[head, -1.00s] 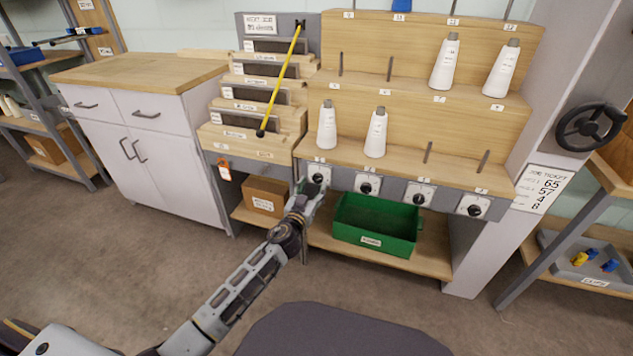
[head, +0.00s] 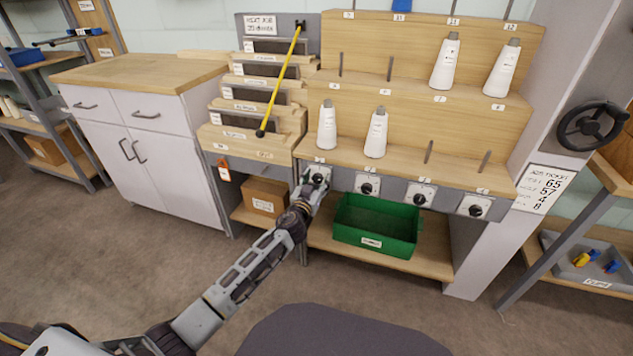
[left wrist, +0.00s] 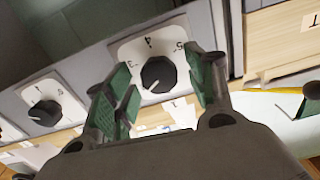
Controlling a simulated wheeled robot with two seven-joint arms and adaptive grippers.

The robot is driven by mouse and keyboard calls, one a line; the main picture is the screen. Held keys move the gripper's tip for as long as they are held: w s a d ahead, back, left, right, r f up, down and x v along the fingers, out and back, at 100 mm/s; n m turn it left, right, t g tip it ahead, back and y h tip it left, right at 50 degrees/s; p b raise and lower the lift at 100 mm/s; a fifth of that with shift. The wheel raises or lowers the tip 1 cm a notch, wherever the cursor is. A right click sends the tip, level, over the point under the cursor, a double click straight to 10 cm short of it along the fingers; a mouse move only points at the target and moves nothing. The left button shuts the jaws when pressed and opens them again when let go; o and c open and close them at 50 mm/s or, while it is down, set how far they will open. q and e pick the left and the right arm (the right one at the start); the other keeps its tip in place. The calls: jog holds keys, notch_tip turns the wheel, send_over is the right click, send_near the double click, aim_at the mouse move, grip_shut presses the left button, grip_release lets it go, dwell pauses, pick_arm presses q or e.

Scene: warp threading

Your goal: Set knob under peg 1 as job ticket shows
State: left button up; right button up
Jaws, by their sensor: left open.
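The leftmost knob (head: 317,178) is a round black knob on a white dial plate, under the first lower peg, where a white cone stands. In the left wrist view the knob (left wrist: 158,74) sits between my fingers, with gaps on both sides. Its white mark points to the lower left of that picture; upside-down numbers surround it, 4 at top and 5 at right. My left gripper (left wrist: 163,72) is open around the knob; it also shows in the head view (head: 314,187). The job ticket (head: 544,188) on the right post shows 65, 57, 4 and 8; its small words are blurred.
Several similar knobs sit to the right, the nearest being a second knob (head: 367,188). A green bin (head: 375,225) and a cardboard box (head: 265,196) stand on the shelf below. A yellow rod (head: 281,80) leans across the slotted rack at left.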

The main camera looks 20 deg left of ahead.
pick_arm(q)
jog(key=shift+c, duration=0.3)
jog(key=c, duration=1)
jog(key=shift+o, duration=0.2)
